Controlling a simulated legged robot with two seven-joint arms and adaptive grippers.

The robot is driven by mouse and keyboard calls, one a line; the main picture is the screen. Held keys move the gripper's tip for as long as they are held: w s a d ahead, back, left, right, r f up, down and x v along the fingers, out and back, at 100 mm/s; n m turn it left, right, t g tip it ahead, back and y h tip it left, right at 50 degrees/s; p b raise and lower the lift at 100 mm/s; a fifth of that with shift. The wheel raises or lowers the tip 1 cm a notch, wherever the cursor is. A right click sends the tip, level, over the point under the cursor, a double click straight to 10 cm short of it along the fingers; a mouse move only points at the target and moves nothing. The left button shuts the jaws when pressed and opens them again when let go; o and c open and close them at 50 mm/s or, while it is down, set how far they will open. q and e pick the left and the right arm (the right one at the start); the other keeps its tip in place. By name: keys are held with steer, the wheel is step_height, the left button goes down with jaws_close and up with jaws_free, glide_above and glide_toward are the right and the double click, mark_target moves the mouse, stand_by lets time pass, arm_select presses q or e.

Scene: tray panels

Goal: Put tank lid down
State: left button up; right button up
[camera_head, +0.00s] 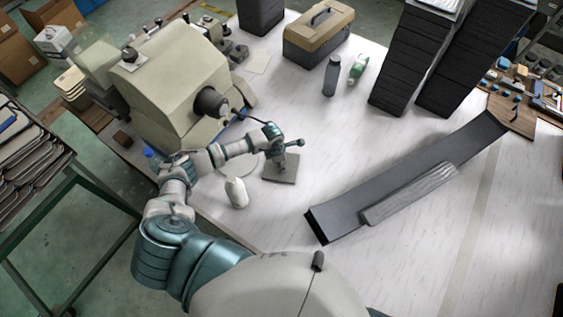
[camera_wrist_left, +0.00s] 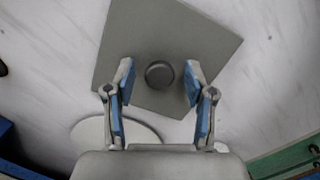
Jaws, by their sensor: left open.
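The tank lid is a flat grey square plate (camera_head: 287,174) with a dark round knob. It appears to lie on the white table near the machine. In the left wrist view the lid (camera_wrist_left: 195,40) fills the upper middle and the knob (camera_wrist_left: 159,74) sits between my fingers. My left gripper (camera_head: 281,156) is over the lid, and its blue-padded fingers (camera_wrist_left: 160,70) are open, one on each side of the knob with a gap. I cannot tell how high the fingertips are above the plate. My right gripper is not in view.
A beige machine (camera_head: 165,75) stands left of the lid. A white bottle-like object (camera_head: 236,192) stands close to my forearm. A toolbox (camera_head: 318,35), grey bottle (camera_head: 331,75) and dark stacks (camera_head: 410,60) are behind.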

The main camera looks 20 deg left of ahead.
mark_target(277, 167)
arm_select(q)
steer(key=shift+r, duration=0.25)
step_height(277, 167, up, 12)
steer(key=s+a+b, duration=0.1)
steer(key=shift+a+f, duration=0.15)
steer(key=shift+a, duration=0.1)
